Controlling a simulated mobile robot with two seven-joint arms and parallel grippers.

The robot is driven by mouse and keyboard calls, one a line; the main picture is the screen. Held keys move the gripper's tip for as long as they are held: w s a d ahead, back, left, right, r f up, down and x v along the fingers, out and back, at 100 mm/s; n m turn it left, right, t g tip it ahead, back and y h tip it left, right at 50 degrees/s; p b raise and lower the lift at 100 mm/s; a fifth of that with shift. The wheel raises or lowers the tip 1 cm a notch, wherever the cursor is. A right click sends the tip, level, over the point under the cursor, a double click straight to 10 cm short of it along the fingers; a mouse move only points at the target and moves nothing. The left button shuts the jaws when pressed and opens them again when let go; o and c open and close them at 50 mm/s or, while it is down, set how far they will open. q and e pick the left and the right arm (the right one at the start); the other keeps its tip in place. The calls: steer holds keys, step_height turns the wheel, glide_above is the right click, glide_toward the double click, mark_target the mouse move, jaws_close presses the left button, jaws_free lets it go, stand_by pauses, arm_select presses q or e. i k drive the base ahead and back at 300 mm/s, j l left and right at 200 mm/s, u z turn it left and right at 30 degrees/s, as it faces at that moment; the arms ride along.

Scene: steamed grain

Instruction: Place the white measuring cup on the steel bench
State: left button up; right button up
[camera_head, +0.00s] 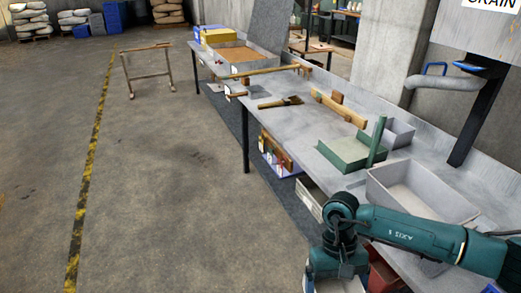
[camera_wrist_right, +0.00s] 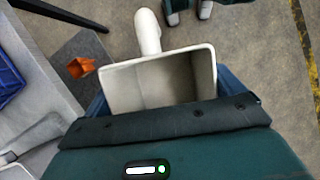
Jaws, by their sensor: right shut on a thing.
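The white measuring cup (camera_wrist_right: 122,88), a square cup with a rounded handle, is held in my right gripper (camera_wrist_right: 165,95) in the right wrist view. Its open mouth faces that camera and it looks empty inside. In the head view my right gripper (camera_head: 338,262) points down at the bottom, in front of the near edge of the steel bench (camera_head: 290,118). The cup is mostly hidden there below the gripper. The bench runs from the lower right to the back. My left gripper is not in view.
A green tray (camera_head: 343,153), a grey bin (camera_head: 425,190), a small grey box (camera_head: 397,130) and wooden tools (camera_head: 338,108) stand on the bench. Bare steel shows left of the green tray. An orange object (camera_wrist_right: 81,67) lies below in the wrist view.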

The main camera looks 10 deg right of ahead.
mark_target(308, 124)
steer(key=i+u, duration=0.65)
steer(key=u, duration=0.2)
steer(key=i+l, duration=0.15)
steer(key=i, duration=0.25)
steer(key=i+l, duration=0.15)
steer(key=i, duration=0.3)
steer(key=i+l, duration=0.1)
steer(key=i, duration=0.3)
steer(key=i+z, duration=0.35)
steer(key=i, duration=0.25)
steer(key=i+j+z, duration=0.1)
steer(key=i+z, duration=0.3)
steer(key=i, duration=0.2)
steer(key=i+l+z, duration=0.1)
steer(key=i+z, duration=0.15)
steer(key=z, duration=0.25)
steer(key=i+z, duration=0.25)
steer(key=z, duration=0.2)
steer(key=i+z, duration=0.25)
steer(key=z, duration=0.25)
